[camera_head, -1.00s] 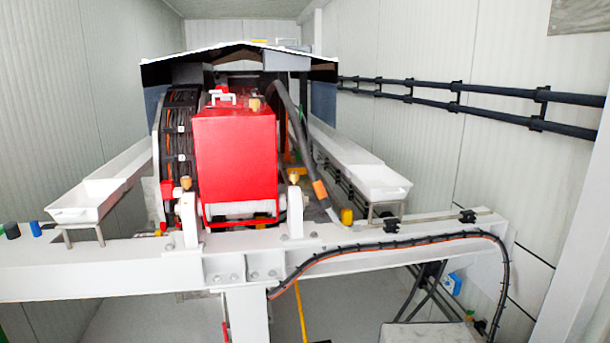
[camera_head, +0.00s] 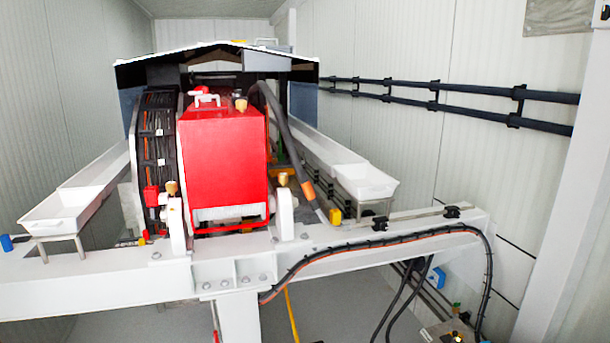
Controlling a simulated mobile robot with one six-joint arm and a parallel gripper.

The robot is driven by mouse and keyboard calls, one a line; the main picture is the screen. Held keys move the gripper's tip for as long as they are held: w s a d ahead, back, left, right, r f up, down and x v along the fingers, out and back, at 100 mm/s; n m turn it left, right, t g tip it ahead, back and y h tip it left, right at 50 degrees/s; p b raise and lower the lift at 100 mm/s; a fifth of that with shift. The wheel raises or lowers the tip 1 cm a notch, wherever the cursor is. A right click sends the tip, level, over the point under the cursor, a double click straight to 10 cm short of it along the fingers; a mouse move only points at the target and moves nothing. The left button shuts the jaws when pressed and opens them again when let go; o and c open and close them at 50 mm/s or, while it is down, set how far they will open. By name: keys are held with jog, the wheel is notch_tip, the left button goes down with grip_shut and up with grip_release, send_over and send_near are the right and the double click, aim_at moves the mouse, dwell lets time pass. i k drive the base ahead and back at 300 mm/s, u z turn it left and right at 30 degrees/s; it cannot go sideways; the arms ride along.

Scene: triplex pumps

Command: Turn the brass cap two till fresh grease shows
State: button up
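Three small brass-coloured caps show in the head view. One brass cap (camera_head: 172,187) sits on top of the left white bearing post (camera_head: 177,222). Another brass cap (camera_head: 283,179) sits on the right white post (camera_head: 285,213). A third brass fitting (camera_head: 241,104) stands on top of the red pump housing (camera_head: 225,155). No readable number shows which cap is two. They are too small to tell whether grease shows. My gripper is not in view.
A white beam (camera_head: 90,283) crosses in front of the pump. White trays stand left (camera_head: 62,212) and right (camera_head: 366,182). A dark hose (camera_head: 285,135) runs down the pump's right side, and a black cable (camera_head: 390,240) loops along the beam. Black rails (camera_head: 450,90) line the right wall.

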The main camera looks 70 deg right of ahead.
aim_at(283, 178)
jog(key=z, duration=0.7)
jog(key=i, duration=0.55)
jog(key=k, duration=0.55)
jog(key=u, duration=0.05)
